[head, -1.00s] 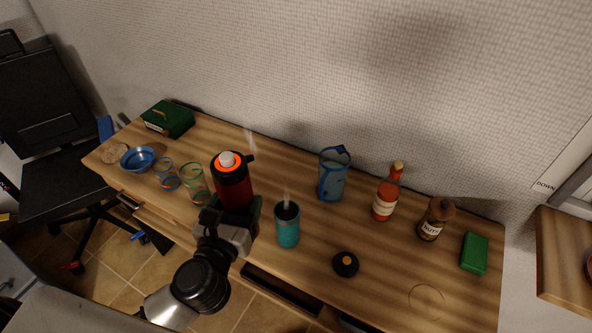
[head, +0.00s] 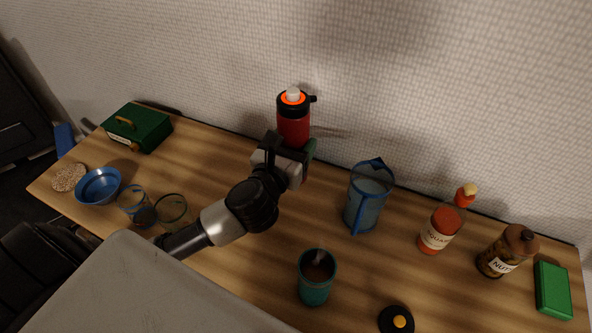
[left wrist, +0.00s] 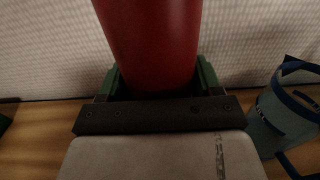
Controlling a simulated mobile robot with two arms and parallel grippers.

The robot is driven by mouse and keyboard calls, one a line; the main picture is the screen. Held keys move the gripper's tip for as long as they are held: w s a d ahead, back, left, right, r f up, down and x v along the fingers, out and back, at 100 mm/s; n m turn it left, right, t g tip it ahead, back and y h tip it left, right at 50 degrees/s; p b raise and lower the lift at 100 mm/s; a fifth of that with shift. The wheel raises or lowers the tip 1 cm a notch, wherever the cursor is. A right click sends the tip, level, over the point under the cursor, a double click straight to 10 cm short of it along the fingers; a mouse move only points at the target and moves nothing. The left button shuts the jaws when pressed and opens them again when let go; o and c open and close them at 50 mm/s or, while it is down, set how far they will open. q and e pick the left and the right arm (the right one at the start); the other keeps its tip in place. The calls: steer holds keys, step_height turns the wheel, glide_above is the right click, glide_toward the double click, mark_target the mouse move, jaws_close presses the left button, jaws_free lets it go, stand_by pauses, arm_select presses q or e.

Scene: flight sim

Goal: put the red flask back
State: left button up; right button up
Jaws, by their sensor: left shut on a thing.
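The red flask (head: 293,128) has a black top with an orange ring and a pale stopper. My left gripper (head: 289,150) is shut around its lower body, and the flask is upright near the wall at the back of the wooden table. In the left wrist view, the red body (left wrist: 152,40) stands between the green finger pads of my left gripper (left wrist: 155,82). The flask's base is hidden by the gripper, so I cannot tell whether it touches the table. My right gripper is not in view.
A blue pitcher (head: 367,197) stands right of the flask. A teal cup (head: 315,278) with dark liquid is in front. A sauce bottle (head: 440,228), nut jar (head: 506,252) and green box (head: 552,290) stand right. Glasses, a blue bowl (head: 98,186) and a green case (head: 138,128) are left.

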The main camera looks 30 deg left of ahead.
arm_select(q)
step_height(320, 180, down, 2)
steer(key=shift+f, duration=0.1)
step_height(320, 180, down, 4)
steer(key=shift+r+b, duration=0.15)
steer(key=shift+b, duration=0.7)
steer(key=o, duration=1.3)
steer(key=s+b, duration=0.1)
steer(key=s, duration=1.1)
steer(key=shift+d, duration=0.3)
